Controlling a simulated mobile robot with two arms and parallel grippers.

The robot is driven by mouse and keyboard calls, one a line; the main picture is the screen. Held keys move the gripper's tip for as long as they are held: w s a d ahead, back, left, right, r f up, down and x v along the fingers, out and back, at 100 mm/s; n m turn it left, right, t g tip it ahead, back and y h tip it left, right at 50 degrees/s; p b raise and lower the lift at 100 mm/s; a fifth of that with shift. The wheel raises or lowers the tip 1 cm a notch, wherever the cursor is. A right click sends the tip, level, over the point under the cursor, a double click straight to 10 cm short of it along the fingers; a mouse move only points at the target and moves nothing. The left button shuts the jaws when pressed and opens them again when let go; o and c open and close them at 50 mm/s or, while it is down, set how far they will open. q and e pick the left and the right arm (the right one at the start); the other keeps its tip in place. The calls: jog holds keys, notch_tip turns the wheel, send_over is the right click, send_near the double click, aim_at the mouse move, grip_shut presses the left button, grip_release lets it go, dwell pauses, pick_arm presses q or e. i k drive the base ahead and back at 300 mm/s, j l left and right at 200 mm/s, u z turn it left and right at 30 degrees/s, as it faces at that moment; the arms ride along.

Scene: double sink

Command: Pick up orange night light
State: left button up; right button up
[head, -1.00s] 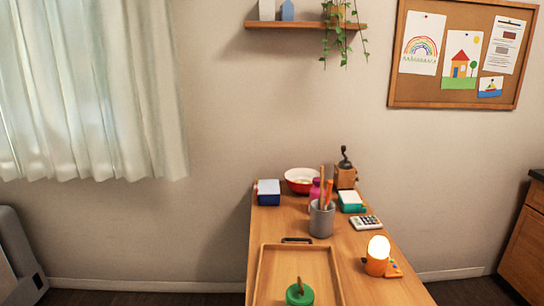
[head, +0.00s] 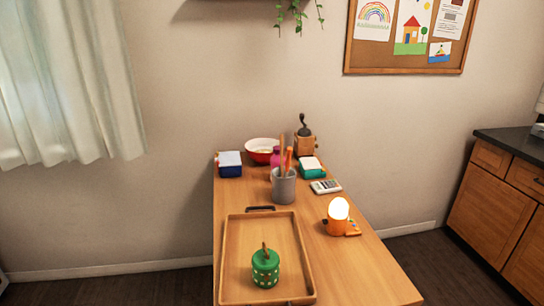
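The orange night light (head: 338,218) stands upright on the right part of the wooden table (head: 368,278) in the head view. Its round dome glows white and its base is orange. A small flat orange piece with coloured spots lies at its right side; I cannot tell whether it is part of the light. Neither of my grippers is in view.
A wooden tray (head: 233,258) with a green dotted container (head: 265,268) lies left of the light. Behind are a grey pen cup (head: 283,187), a calculator (head: 326,186), a red bowl (head: 262,150), a grinder (head: 304,142) and a blue box (head: 229,164). Bare tabletop lies in front of the light.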

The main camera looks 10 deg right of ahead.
aim_at(338, 226)
jog(key=l+z, duration=0.25)
jog(key=i+l+z, duration=0.25)
jog(key=l, duration=0.15)
jog(key=l+z, duration=0.25)
jog(key=i+l+z, duration=0.25)
jog(key=l, duration=0.15)
